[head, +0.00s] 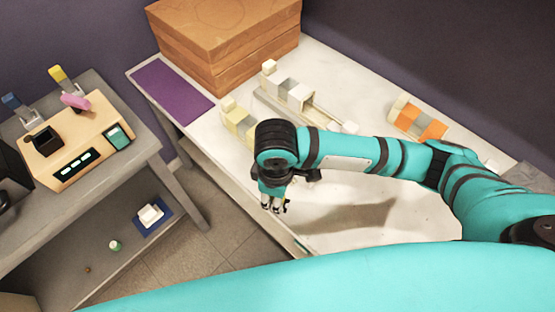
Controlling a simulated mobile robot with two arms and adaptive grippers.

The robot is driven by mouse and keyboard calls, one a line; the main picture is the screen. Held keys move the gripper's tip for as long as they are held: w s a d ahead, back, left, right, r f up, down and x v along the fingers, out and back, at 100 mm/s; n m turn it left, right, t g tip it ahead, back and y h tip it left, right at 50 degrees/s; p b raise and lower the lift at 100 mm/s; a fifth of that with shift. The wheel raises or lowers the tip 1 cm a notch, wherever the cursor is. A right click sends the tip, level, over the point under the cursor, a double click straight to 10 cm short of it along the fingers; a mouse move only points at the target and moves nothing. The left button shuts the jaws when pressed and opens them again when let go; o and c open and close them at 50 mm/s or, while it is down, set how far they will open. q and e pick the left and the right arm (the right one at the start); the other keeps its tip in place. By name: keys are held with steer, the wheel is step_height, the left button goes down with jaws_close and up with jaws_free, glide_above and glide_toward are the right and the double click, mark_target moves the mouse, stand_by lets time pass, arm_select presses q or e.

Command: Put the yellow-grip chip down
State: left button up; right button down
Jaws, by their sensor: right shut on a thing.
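My right gripper (273,207) points down at the front left edge of the white table, with its fingers shut. What it holds is too small and dark to make out clearly; I take it to be the yellow-grip chip, but no yellow shows between the fingers. The gripper appears above the table's edge, and I cannot tell its height. A yellow-topped grey piece (59,76) stands at the back of the tan console on the left, well away from the gripper. My left gripper is not in view.
The white table (335,235) has bare room at its front. Pale yellow and grey blocks (238,121), a grey-white block row (290,92), an orange-and-cream block (420,122), a purple mat (172,91) and a wooden box (225,45) stand farther back. The tan console (90,130) is left.

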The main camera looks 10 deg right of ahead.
steer(key=m, duration=0.4)
steer(key=shift+s+d+f, duration=0.1)
steer(key=shift+d+f, duration=0.05)
steer(key=shift+d, duration=0.1)
steer(key=shift+m, duration=0.3)
steer(key=shift+w+d, duration=0.15)
steer(key=shift+w, duration=0.2)
steer(key=w+d, duration=0.1)
steer(key=w, duration=0.3)
steer(key=w+d+f, duration=0.1)
steer(key=w, duration=0.9)
steer(key=shift+w+d+f, duration=0.15)
steer(key=shift+w+d, duration=0.05)
steer(key=shift+d, duration=0.2)
steer(key=shift+w+d+f, duration=0.1)
steer(key=shift+w+f, duration=0.05)
steer(key=shift+f, duration=0.8)
steer(key=shift+w+f, duration=0.1)
steer(key=shift+f, duration=0.8)
steer(key=shift+f, duration=0.1)
steer(key=c, duration=1.1)
jaws_free()
